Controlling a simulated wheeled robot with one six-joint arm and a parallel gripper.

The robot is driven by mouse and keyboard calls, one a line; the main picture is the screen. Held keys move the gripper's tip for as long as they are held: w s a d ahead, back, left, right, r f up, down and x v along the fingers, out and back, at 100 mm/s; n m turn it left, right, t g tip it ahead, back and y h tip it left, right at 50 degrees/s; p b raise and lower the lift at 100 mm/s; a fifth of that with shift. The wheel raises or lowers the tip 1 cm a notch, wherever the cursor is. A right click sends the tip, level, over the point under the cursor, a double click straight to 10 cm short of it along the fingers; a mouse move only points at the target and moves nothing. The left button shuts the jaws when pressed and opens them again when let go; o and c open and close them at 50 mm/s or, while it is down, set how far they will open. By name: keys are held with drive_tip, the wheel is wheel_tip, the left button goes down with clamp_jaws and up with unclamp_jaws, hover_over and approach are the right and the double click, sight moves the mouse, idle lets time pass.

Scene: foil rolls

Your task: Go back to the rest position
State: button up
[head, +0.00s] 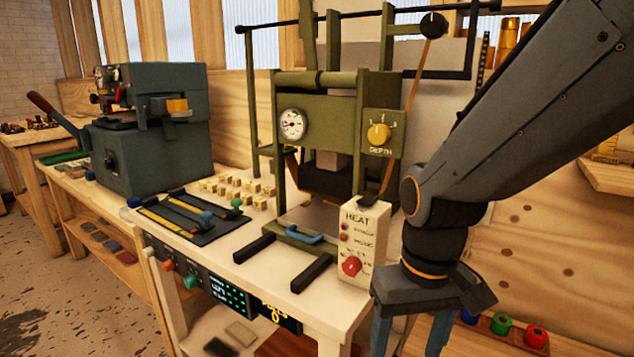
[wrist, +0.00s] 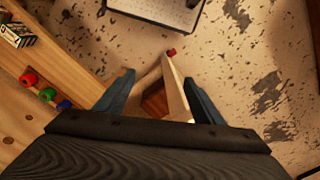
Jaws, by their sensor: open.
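My gripper (head: 411,338) hangs fingers-down at the bottom of the head view, in front of the right end of the bench. Its blue fingers are apart. In the wrist view my gripper (wrist: 160,92) also shows open, with nothing held between the fingertips. The spotted floor and a narrow pale wooden piece with a red knob (wrist: 171,52) show beyond and between the fingers. The fingertips are cut off at the lower edge of the head view.
A green press (head: 330,120) with a white HEAT box (head: 361,243) stands on the bench (head: 335,308), left of my arm. A grey-green machine (head: 155,150) stands farther left. Red (head: 535,336) and green (head: 501,324) rolls sit low at right. Open floor (head: 60,285) lies at left.

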drive_tip(key=d+r+m+p, duration=0.1)
drive_tip(key=d+r+p, duration=0.4)
drive_tip(key=p, duration=0.4)
drive_tip(key=shift+s+d+r+m, duration=0.15)
drive_tip(key=shift+s+d+m, duration=0.15)
drive_tip(key=shift+d, duration=0.15)
